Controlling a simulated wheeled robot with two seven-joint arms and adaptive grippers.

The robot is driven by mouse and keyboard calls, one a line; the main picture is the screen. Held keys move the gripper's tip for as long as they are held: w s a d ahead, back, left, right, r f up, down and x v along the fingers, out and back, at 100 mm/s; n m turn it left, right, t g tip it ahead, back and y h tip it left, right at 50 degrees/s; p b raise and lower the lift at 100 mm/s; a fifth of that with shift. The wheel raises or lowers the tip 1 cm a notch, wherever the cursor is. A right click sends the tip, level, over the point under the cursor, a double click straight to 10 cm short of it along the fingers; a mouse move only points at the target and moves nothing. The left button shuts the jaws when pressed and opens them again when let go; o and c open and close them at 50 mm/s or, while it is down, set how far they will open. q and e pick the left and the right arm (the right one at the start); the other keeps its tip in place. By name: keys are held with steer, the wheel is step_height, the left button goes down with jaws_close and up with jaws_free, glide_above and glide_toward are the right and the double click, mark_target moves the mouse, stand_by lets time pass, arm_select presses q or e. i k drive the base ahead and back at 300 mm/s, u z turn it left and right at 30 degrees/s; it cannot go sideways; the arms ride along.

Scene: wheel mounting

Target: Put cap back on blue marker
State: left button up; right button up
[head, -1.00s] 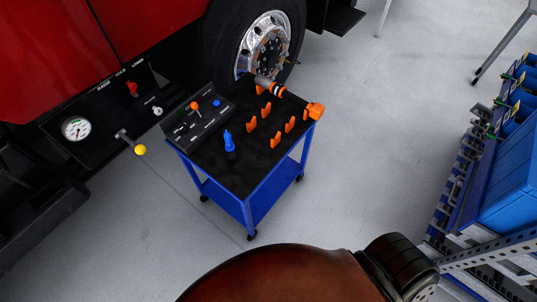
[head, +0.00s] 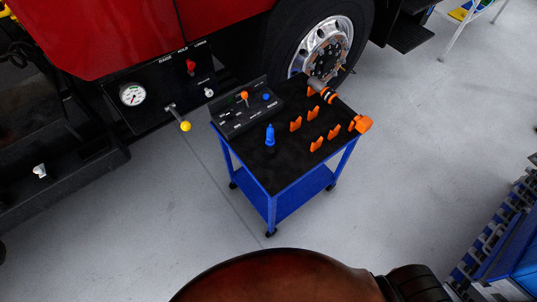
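A small upright blue object (head: 270,135) with a dark base stands on the black top of the blue cart (head: 300,160), near its left front corner. It may be the blue marker, but it is too small to tell, and I cannot tell whether any part of it is a cap. No separate cap can be made out. Neither of my grippers is in view.
The cart also carries a control panel (head: 247,108), several orange holders (head: 312,113) and an orange-and-grey tool (head: 335,100). Behind it are the red vehicle (head: 150,35) and its wheel (head: 322,48). A blue rack (head: 500,250) is at right. Open grey floor lies right of the cart.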

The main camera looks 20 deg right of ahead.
mark_target(270, 141)
steer(key=k, duration=0.5)
steer(key=z, duration=1.2)
steer(key=i, duration=1.15)
steer(key=u, duration=1.75)
